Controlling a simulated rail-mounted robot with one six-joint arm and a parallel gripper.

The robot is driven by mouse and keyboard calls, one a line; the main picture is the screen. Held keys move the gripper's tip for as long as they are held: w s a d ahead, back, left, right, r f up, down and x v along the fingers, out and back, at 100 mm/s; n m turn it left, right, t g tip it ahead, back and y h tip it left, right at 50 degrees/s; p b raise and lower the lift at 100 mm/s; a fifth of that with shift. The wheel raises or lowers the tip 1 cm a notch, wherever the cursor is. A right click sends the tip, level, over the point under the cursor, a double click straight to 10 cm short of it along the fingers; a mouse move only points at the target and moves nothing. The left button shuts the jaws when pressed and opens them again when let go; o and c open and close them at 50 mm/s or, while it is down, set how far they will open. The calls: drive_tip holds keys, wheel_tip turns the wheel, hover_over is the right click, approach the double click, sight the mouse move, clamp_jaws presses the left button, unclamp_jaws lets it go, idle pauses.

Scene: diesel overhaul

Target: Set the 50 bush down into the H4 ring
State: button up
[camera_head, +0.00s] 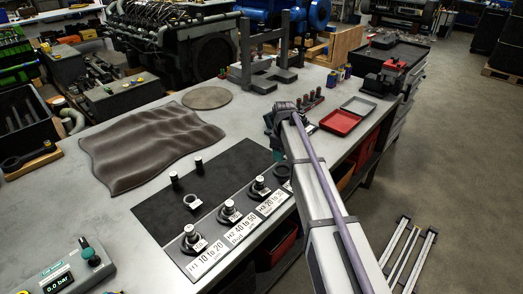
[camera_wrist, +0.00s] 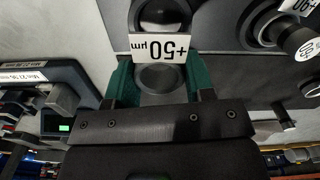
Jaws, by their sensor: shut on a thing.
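My gripper (camera_wrist: 158,85) is shut, its green fingers closed on the sides of a round grey bush (camera_wrist: 160,78). A white tag reading "+50 µm" shows upside down at the bush's far edge. In the head view my gripper (camera_head: 275,124) is over the far right corner of the black mat, and the bush is hidden there. Just beyond the tag in the wrist view is a dark ring (camera_wrist: 183,14) with a pale opening, partly covered by the tag. I see no H4 marking on it. The height of the bush above the surface cannot be told.
A red tray (camera_head: 340,122) lies beyond my arm, which hides the mat's right end.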

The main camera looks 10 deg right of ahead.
sight(283, 174)
drive_tip(key=shift+s+d, duration=0.3)
drive_tip(key=shift+s, duration=0.15)
drive_tip(key=shift+w+f, duration=0.1)
drive_tip(key=shift+f, duration=0.15)
wheel_tip(283, 174, down, 6)
drive_tip(key=b, duration=0.5)
drive_tip(key=shift+r+b, duration=0.25)
drive_tip(key=shift+b, duration=0.15)
drive_tip(key=shift+s+f+b, duration=0.2)
drive_tip(key=shift+s+b, duration=0.2)
drive_tip(key=shift+s, duration=0.1)
drive_tip(key=o, duration=0.8)
drive_tip(key=shift+s, duration=0.1)
drive_tip(key=shift+o, duration=1.3)
wheel_tip(283, 174, up, 12)
drive_tip(key=p, duration=1.2)
drive_tip(key=shift+w+f, duration=0.15)
drive_tip(key=shift+w, duration=0.2)
drive_tip(key=shift+f, duration=0.15)
